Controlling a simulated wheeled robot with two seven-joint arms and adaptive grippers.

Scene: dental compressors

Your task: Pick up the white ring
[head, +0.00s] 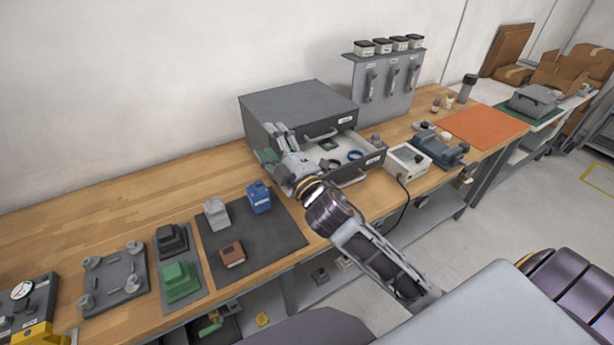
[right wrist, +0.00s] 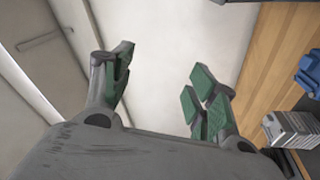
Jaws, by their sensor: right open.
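I cannot make out the white ring for certain. The open drawer (head: 352,178) of the grey cabinet (head: 300,108) holds small items on a pale floor, among them a dark blue ring (head: 354,155). Part of the drawer is hidden behind my right gripper. My right gripper (head: 272,143) is open, in front of the cabinet's left side and left of the drawer items. In the right wrist view, its green-padded fingers (right wrist: 160,75) stand apart with nothing between them. My left gripper is not in view.
A white box (head: 408,158) and a blue-grey device (head: 440,148) stand right of the drawer. A dark mat (head: 235,220) with small blocks lies to the left. A grey rack (head: 388,85) stands behind. Bare wood lies left of the cabinet (head: 150,185).

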